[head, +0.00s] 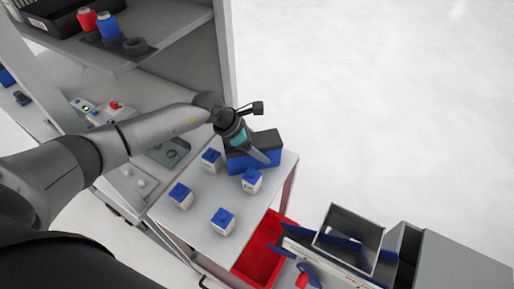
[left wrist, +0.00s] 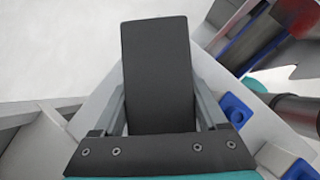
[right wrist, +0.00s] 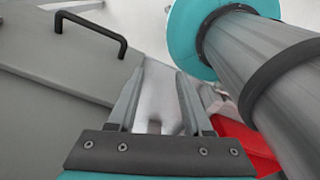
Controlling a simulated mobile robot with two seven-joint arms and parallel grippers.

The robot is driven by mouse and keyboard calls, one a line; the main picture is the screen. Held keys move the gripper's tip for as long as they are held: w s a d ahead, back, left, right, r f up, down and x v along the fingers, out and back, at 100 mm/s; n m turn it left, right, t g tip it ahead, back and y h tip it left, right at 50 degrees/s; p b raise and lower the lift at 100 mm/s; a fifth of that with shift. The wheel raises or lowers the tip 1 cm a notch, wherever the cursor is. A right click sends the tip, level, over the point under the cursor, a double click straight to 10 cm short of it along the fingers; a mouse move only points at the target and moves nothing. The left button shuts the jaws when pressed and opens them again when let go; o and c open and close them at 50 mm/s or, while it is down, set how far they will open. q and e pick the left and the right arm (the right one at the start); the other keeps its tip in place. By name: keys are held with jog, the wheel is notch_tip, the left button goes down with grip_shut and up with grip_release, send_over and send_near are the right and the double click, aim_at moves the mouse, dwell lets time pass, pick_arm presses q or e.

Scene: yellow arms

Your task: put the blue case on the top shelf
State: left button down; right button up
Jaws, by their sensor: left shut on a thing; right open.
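The blue case (head: 240,161), with a dark top, stands at the back of the white table (head: 205,235). My left gripper (head: 256,150) comes down over it and is shut on it. In the left wrist view the case's dark top (left wrist: 157,65) sits between the two fingers. The top shelf (head: 168,22) is at the upper left of the head view, well away from the case. My right gripper (right wrist: 158,90) shows only in the right wrist view, open with nothing between its fingers.
Several white boxes with blue lids (head: 222,221) stand on the table close to the case. A black tray (head: 62,14), a red can (head: 88,22), a blue can (head: 108,27) and a dark ring (head: 136,46) are on the top shelf. A red bin (head: 259,255) is below the table's right side.

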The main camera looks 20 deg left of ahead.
pick_arm(q)
jog(key=shift+d+r, duration=0.1)
jog(key=shift+r, duration=0.05)
jog(key=shift+c, duration=1.8)
grip_release()
jog(key=shift+s+f, duration=0.1)
jog(key=shift+f, duration=0.1)
jog(key=o, duration=0.4)
jog(key=shift+c, duration=0.2)
jog(key=shift+r, duration=0.1)
